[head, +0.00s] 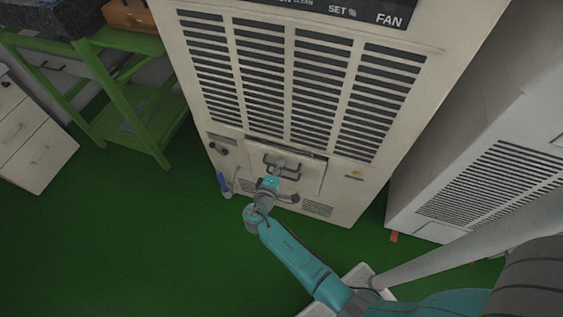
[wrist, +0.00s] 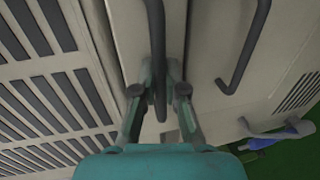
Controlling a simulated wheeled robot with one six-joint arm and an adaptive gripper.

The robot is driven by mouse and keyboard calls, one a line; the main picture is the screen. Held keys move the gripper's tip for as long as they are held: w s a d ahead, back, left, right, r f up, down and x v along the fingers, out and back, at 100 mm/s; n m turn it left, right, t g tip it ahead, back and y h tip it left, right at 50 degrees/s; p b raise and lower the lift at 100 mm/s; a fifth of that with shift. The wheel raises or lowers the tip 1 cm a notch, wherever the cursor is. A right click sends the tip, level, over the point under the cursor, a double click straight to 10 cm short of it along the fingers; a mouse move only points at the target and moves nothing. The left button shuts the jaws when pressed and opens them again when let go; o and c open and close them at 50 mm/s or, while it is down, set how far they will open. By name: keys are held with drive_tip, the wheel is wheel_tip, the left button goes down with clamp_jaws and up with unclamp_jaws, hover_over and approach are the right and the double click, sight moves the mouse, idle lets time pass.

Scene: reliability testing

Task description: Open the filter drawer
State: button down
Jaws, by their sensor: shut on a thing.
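The filter drawer (head: 310,176) is a beige panel low on the front of the tall beige cabinet, below its vent slots. A dark line runs along its top edge; I cannot tell whether it stands out from the cabinet. Two dark bar handles show on the front. My gripper (head: 276,173) is at the upper handle in the head view. In the wrist view my gripper (wrist: 159,88) has its two fingers shut on one dark handle (wrist: 157,45), one finger on each side. The other dark handle (wrist: 246,50) is to the right, apart from the fingers.
The beige cabinet (head: 215,75) stands on a green floor (head: 140,240). A blue-handled item (head: 222,182) is at its lower left. A second beige unit (head: 440,170) stands at the right. A green table (head: 90,70) and white drawers (head: 30,140) are at the left.

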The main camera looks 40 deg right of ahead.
drive_tip(key=f+v, duration=0.1)
drive_tip(key=v, duration=0.7)
drive_tip(key=f+v, duration=0.2)
drive_tip(key=v, duration=0.7)
drive_tip(key=shift+s+a+f, duration=0.2)
drive_tip(key=shift+a+f, duration=0.1)
drive_tip(key=shift+a, duration=0.1)
drive_tip(key=c, duration=1.2)
unclamp_jaws()
drive_tip(key=v, duration=1.2)
